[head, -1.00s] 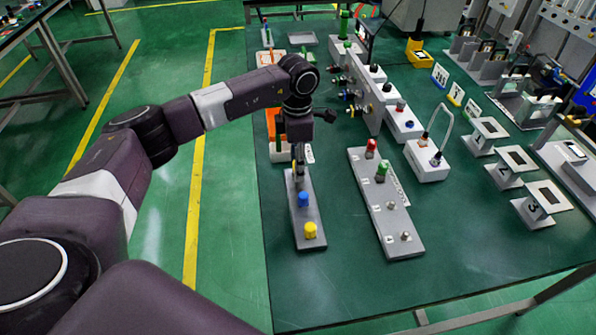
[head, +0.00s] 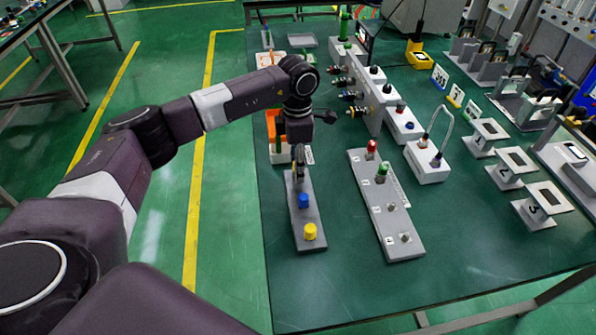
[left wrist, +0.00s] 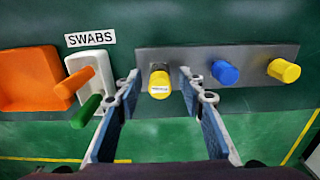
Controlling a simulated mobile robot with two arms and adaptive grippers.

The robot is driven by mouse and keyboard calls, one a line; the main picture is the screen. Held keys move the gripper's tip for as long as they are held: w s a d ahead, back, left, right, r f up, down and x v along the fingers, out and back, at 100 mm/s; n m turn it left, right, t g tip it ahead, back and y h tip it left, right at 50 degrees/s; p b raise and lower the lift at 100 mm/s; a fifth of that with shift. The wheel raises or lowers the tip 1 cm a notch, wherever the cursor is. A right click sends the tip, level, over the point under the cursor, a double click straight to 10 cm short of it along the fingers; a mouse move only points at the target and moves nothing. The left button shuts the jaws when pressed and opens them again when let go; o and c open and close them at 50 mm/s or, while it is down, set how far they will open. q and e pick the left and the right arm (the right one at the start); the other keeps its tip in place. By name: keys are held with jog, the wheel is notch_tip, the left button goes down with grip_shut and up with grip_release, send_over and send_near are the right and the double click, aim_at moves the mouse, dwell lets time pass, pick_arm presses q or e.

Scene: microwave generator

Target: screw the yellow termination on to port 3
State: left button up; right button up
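A grey holder strip (head: 308,215) carries a blue termination (head: 303,200) and a yellow termination (head: 310,231) at its near end. In the left wrist view the strip holds a yellow termination with a white label (left wrist: 160,82), then a blue one (left wrist: 224,72) and another yellow one (left wrist: 283,70). My left gripper (left wrist: 160,92) is open, with one finger on each side of the labelled yellow termination. In the head view my left gripper (head: 299,166) hides that termination. A port plate (head: 385,200) bears a red and a green termination and two bare ports. Its numbers are too small to read.
A white block with a cable loop (head: 430,165) stands right of the port plate. The table's near part is clear.

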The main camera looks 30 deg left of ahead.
pick_arm(q)
jog(key=shift+c, duration=0.6)
grip_shut()
jog(key=shift+r, duration=0.15)
jog(key=shift+r+p, duration=1.9)
jog(key=shift+r, duration=1)
